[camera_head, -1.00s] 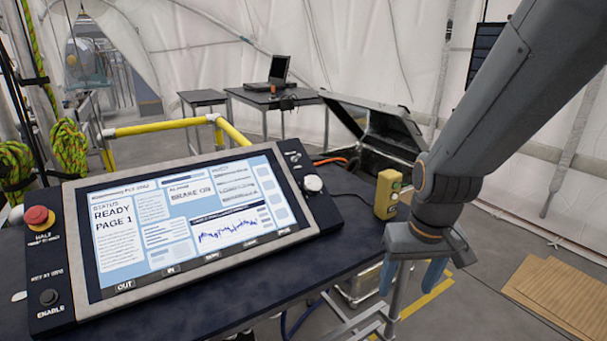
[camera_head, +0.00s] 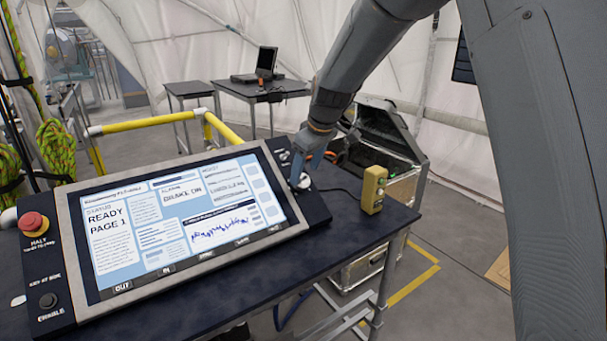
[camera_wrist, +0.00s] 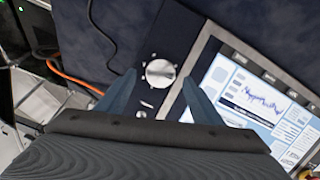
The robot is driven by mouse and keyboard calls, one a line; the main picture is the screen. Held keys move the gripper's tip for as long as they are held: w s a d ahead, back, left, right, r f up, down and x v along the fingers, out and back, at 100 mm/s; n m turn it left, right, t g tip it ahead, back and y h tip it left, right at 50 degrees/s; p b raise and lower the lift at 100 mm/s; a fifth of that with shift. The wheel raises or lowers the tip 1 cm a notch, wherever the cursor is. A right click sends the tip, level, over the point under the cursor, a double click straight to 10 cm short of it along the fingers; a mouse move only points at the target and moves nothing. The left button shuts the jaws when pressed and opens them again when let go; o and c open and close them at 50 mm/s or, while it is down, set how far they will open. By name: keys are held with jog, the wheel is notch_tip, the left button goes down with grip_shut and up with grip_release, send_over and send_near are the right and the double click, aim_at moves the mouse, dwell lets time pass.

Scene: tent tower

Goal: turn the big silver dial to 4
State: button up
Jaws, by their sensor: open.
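The big silver dial (camera_wrist: 160,73) sits on the dark side strip of the control panel. In the wrist view it lies between and just beyond the fingertips of my gripper (camera_wrist: 159,88), which is open. In the head view my gripper (camera_head: 307,170) is over the dial (camera_head: 302,181), with a finger partly covering it. I cannot tell whether the fingers touch the dial. The number it points to is too small to read. The panel's screen (camera_head: 184,217) reads READY, PAGE 1 and BRAKE ON.
A yellow button box (camera_head: 374,189) stands right of the panel on the dark table (camera_head: 290,300). A red stop button (camera_head: 33,222) and a black ENABLE knob (camera_head: 48,300) are on the panel's left strip. An open silver case (camera_head: 395,170) stands behind the table.

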aim_at(303, 180)
jog(key=shift+p+x, duration=0.5)
jog(key=shift+x, duration=1.3)
jog(key=shift+c, duration=0.4)
jog(key=c, duration=1)
